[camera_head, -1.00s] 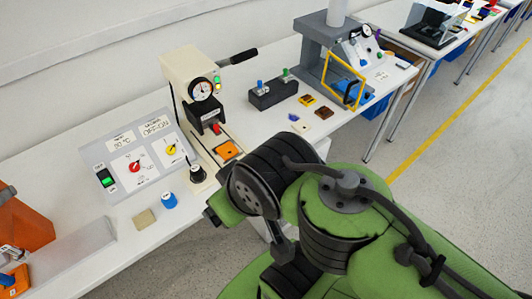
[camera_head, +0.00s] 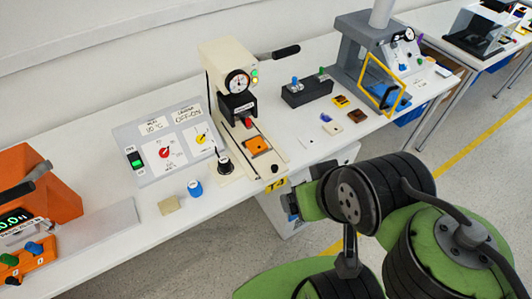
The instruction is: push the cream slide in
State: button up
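The cream slide (camera_head: 272,173) is a flat plate at the foot of the cream press (camera_head: 219,62). It sticks out toward the front edge of the table and carries an orange block (camera_head: 257,146). Its front end lies close to the table edge. A small red part sits behind the block, under the press's black head. My green and black arm fills the lower right, its nearest link to the right of the slide and apart from it in the picture. My gripper's fingers do not show.
A control panel with red and yellow knobs (camera_head: 164,152), a black knob (camera_head: 225,164) and a blue knob (camera_head: 195,188) stand left of the slide. A dark block with levers (camera_head: 306,91) and a grey press with a yellow frame (camera_head: 372,50) stand to the right. Small pieces lie between.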

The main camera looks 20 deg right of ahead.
aim_at(268, 164)
jog(key=i+j+u, duration=0.1)
jog(key=u, duration=0.35)
jog(key=i+j+u, duration=0.1)
jog(key=u, duration=0.4)
jog(key=i+j+u, duration=0.1)
jog(key=u, duration=0.35)
jog(key=i+u, duration=0.15)
jog(key=u, duration=0.35)
